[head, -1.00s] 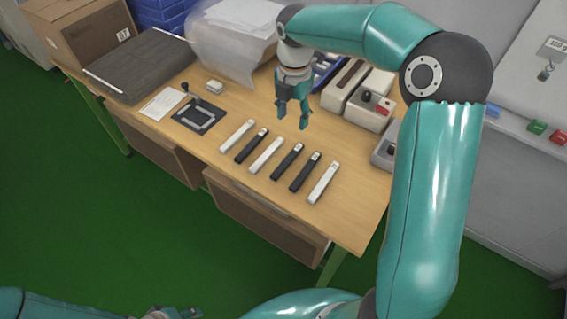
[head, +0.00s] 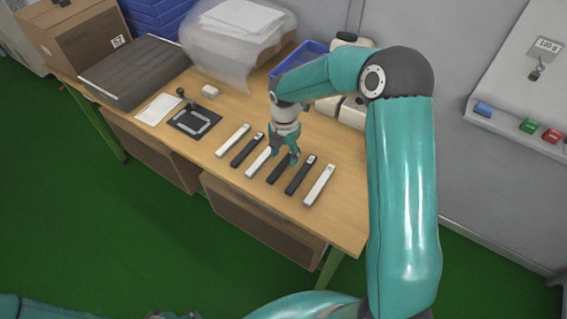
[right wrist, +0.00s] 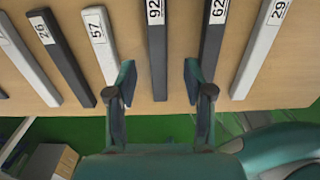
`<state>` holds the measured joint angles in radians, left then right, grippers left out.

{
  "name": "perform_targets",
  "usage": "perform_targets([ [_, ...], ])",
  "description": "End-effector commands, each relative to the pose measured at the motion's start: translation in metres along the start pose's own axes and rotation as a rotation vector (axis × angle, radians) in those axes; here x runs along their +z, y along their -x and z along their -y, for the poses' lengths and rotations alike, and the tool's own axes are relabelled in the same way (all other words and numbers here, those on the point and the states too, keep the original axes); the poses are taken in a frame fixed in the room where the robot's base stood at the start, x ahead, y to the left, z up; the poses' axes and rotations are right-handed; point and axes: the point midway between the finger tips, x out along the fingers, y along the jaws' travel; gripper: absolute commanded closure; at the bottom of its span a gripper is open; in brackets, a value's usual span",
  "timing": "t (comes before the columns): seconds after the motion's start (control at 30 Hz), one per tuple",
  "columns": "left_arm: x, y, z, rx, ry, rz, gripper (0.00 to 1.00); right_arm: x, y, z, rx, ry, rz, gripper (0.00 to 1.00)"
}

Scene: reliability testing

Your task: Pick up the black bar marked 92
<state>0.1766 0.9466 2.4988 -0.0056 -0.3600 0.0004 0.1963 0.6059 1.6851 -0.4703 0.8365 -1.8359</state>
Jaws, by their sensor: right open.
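The black bar marked 92 (right wrist: 157,50) lies flat in the row of bars, its white label at the top in the right wrist view. In the head view this bar (head: 276,173) is fourth from the left, its far end partly hidden by my right gripper. My right gripper (head: 285,158) is open and empty above the bar. In the right wrist view its fingers (right wrist: 160,84) appear on either side of bar 92, with gaps on both sides. Only a sliver of my left gripper (head: 184,315) shows at the bottom edge of the head view; its jaws are unclear.
Black bar 62 (right wrist: 214,40) and white bar 57 (right wrist: 101,40) flank bar 92. Black bar 26 (right wrist: 60,55), white bar 29 (right wrist: 262,40) and another white bar (head: 233,140) complete the row. A blue bin (head: 300,58) stands behind. The wooden table (head: 225,178) is clear in front.

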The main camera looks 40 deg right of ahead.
Motion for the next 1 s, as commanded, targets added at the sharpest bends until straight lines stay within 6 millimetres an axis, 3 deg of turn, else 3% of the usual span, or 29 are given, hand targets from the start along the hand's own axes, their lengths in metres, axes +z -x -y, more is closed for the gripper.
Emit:
perform_targets([
  [0.2, 0.000, 0.005, -0.002, 0.000, 0.000, 0.000, 0.60, -0.001, -0.027, -0.002, -0.002, 0.000, -0.001, 0.48],
  [0.47, 0.000, 0.005, -0.002, 0.000, 0.000, 0.000, 0.60, -0.001, -0.031, -0.002, 0.000, 0.000, 0.000, 0.48],
  [0.8, 0.000, 0.005, -0.002, 0.000, 0.000, 0.000, 0.60, -0.001, -0.031, -0.002, 0.000, 0.000, 0.000, 1.00],
  [1.0, 0.000, 0.005, -0.002, 0.000, 0.000, 0.000, 0.60, -0.001, -0.031, -0.002, 0.000, 0.000, 0.000, 1.00],
])
